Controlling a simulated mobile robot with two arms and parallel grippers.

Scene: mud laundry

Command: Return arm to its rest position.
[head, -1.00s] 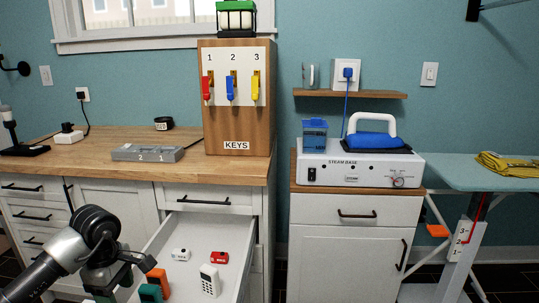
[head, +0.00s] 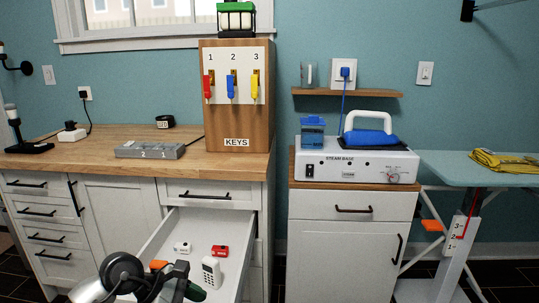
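My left arm comes in at the bottom, low over the front of the open drawer (head: 155,240). My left gripper (head: 180,286) is at the bottom edge, dark and partly cut off. Its fingertips do not show clearly. A dark green thing (head: 196,292) shows right beside it; I cannot tell whether it is held or lies in the drawer behind. My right arm and gripper are not in view.
In the drawer are a white handset (head: 211,271), a red item (head: 220,251), a small white item (head: 182,248) and a partly hidden orange item (head: 158,265). The wooden counter (head: 90,155) is above. A white cabinet (head: 345,240) stands right; the ironing board (head: 450,170) is beyond.

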